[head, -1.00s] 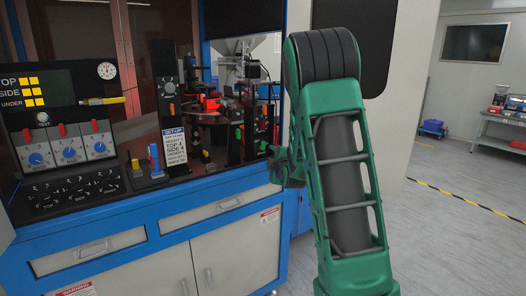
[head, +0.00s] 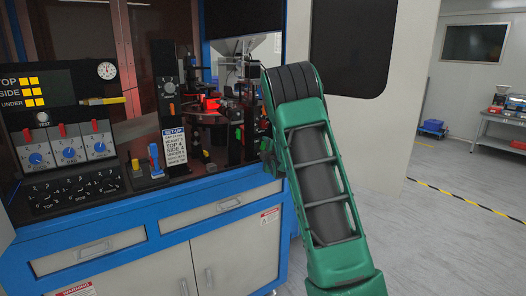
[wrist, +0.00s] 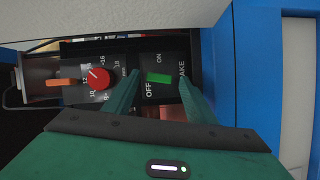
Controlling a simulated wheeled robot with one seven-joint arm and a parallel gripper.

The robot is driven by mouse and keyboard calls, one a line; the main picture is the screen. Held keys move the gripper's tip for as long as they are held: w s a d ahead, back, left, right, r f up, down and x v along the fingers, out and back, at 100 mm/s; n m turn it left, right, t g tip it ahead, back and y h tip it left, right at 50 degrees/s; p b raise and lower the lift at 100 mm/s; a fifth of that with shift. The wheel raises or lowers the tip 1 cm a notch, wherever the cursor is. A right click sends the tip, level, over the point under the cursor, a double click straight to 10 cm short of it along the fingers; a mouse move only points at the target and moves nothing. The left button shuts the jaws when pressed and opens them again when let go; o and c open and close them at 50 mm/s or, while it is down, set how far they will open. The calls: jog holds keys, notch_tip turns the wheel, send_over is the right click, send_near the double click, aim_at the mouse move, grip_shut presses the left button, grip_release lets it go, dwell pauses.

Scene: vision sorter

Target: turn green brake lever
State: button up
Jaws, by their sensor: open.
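My gripper (wrist: 159,86) is open, with one green finger on each side of the lever in the picture. I cannot tell whether either finger touches it. In the head view, my arm hides most of my gripper at the machine's right side.
A red dial knob (wrist: 98,78) and an orange lever (wrist: 62,82) lie left of the brake lever. A blue frame post (wrist: 257,75) stands close on the right.

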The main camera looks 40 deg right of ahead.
jog(key=shift+w+d, duration=0.1)
jog(key=shift+w, duration=0.1)
jog(key=c, duration=1.1)
jog(key=shift+o, duration=0.3)
jog(key=m, duration=0.2)
jog(key=m+g+y, duration=0.1)
jog(key=m, duration=0.1)
jog(key=shift+d, duration=0.4)
jog(key=shift+d+f+m+g+y, duration=0.15)
jog(key=shift+m+g+y, duration=0.1)
jog(key=shift+m+y, duration=0.45)
jog(key=shift+d+m+g+y, duration=0.1)
jog(key=shift+m+g+y, duration=0.15)
jog(key=shift+m+y, duration=0.4)
jog(key=shift+s+m, duration=0.1)
jog(key=shift+m, duration=0.15)
